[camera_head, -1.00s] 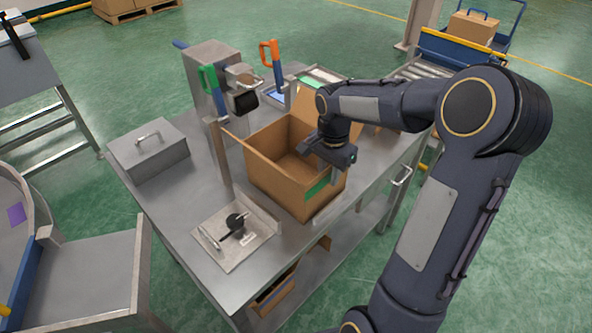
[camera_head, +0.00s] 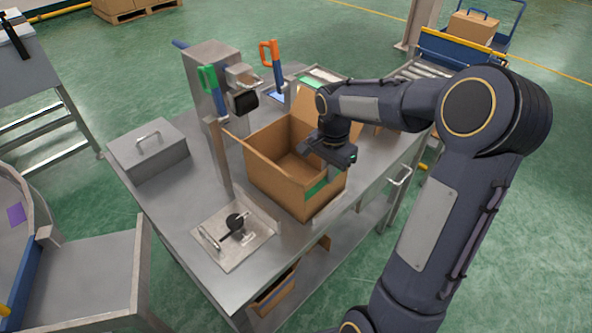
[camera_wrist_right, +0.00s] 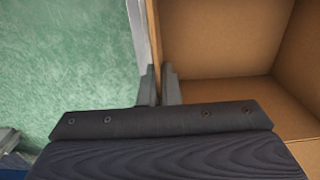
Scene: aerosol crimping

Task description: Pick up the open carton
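The open carton (camera_head: 275,179) is a brown cardboard box with raised flaps and a green label on its front side. It stands upright on the steel table and looks empty inside. My right gripper (camera_head: 333,168) is at the carton's right wall, pointing down. In the right wrist view, the carton wall (camera_wrist_right: 154,30) runs between the two fingers (camera_wrist_right: 160,85), one outside and one inside. The fingers are close together on the wall. The fingertips are partly hidden in the head view. My left gripper is not in view.
A crimping machine (camera_head: 213,75) with green and orange handles is behind. A lidded metal box (camera_head: 148,150) and a plate with a black knob (camera_head: 234,238) are on the table (camera_head: 190,190). A roller conveyor (camera_head: 425,75) lies behind right.

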